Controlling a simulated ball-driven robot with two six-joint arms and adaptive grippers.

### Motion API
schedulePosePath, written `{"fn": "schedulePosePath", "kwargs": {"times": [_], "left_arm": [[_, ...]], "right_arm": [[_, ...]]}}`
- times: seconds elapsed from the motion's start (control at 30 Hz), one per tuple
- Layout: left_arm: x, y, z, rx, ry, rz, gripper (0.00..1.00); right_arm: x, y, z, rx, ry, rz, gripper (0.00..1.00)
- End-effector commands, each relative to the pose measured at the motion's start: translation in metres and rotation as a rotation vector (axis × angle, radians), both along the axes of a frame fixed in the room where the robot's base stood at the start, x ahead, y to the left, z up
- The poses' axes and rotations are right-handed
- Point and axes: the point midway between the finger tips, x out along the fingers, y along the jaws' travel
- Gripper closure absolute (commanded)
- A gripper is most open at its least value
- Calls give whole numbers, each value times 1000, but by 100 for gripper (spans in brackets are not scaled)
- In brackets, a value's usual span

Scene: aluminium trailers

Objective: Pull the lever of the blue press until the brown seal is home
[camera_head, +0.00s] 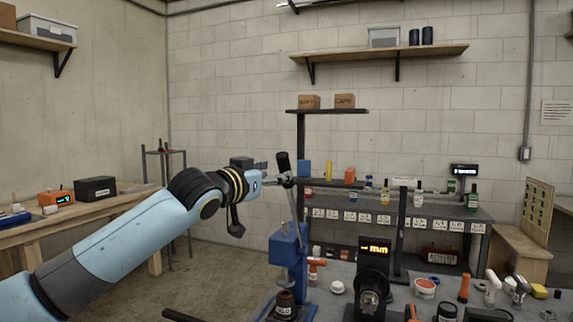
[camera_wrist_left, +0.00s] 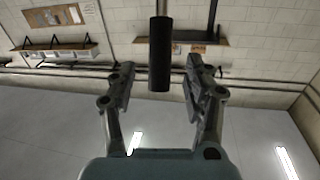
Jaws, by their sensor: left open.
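The blue press (camera_head: 284,250) stands at the front edge of the bench. Its lever (camera_head: 283,162) is a metal rod with a black grip, standing up and leaning slightly left. A dark brown seal (camera_head: 285,298) sits low under the press's ram; how deep it sits cannot be told. My left gripper (camera_head: 281,179) is open at the lever's upper part, near the lower end of the black grip. In the left wrist view the black grip (camera_wrist_left: 160,55) stands between the two spread fingers, with a gap on both sides. My right gripper is not in view.
A black gauge with a lit display (camera_head: 374,250) stands right of the press. A red-handled tool (camera_head: 316,268), a white round part (camera_head: 337,287) and several tools crowd the bench to the right. A shelf with small bottles (camera_head: 385,190) stands behind. Room left of the press is open.

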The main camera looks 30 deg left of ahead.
Motion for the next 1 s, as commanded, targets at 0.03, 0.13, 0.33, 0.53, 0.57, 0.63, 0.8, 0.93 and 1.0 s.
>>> {"fn": "schedulePosePath", "kwargs": {"times": [0.03, 0.13, 0.33, 0.53, 0.57, 0.63, 0.8, 0.93, 1.0], "left_arm": [[11, -1, 5, -9, -3, 0, 49], [30, 1, 4, -7, -2, 1, 49], [54, 3, 1, -3, 1, 0, 49], [60, 3, 0, 0, -1, -1, 49], [60, 3, 0, 0, -1, -1, 49], [60, 3, 0, 0, 0, -1, 49], [60, 3, 0, 0, 0, -1, 63], [60, 3, 0, 0, 0, -1, 80], [60, 3, 0, 0, 0, -1, 89]], "right_arm": [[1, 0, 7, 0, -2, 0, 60], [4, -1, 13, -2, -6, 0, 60], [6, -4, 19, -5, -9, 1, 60], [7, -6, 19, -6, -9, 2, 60], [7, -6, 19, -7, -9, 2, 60], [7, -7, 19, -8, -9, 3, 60], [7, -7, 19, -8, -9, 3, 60], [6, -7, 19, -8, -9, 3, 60], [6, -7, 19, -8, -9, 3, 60]]}}
